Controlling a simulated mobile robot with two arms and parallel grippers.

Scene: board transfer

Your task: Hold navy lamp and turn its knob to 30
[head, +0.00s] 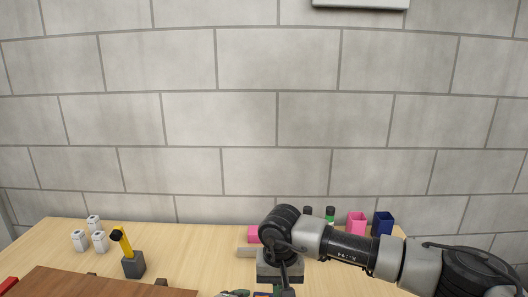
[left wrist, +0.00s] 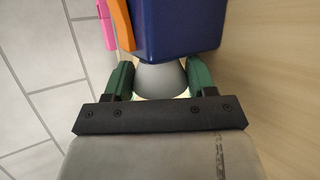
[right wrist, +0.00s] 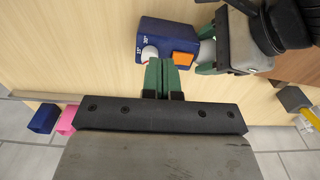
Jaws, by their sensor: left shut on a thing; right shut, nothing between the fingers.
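The navy lamp (right wrist: 166,44) shows in the right wrist view as a navy block with an orange patch, a white knob (right wrist: 150,54) and the marks 15° and 30°. My left gripper (right wrist: 206,58) is shut on its grey neck. In the left wrist view the green fingers of that gripper (left wrist: 161,80) sit either side of the grey neck (left wrist: 162,78), below the navy body (left wrist: 178,28). My right gripper (right wrist: 157,64) is shut and empty, its fingertips right by the knob; whether they touch it is unclear. In the head view my right arm largely hides the lamp.
White containers (head: 79,241) and a yellow item on a dark grey block (head: 133,265) stand left. A brown board (head: 75,284) lies front left.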

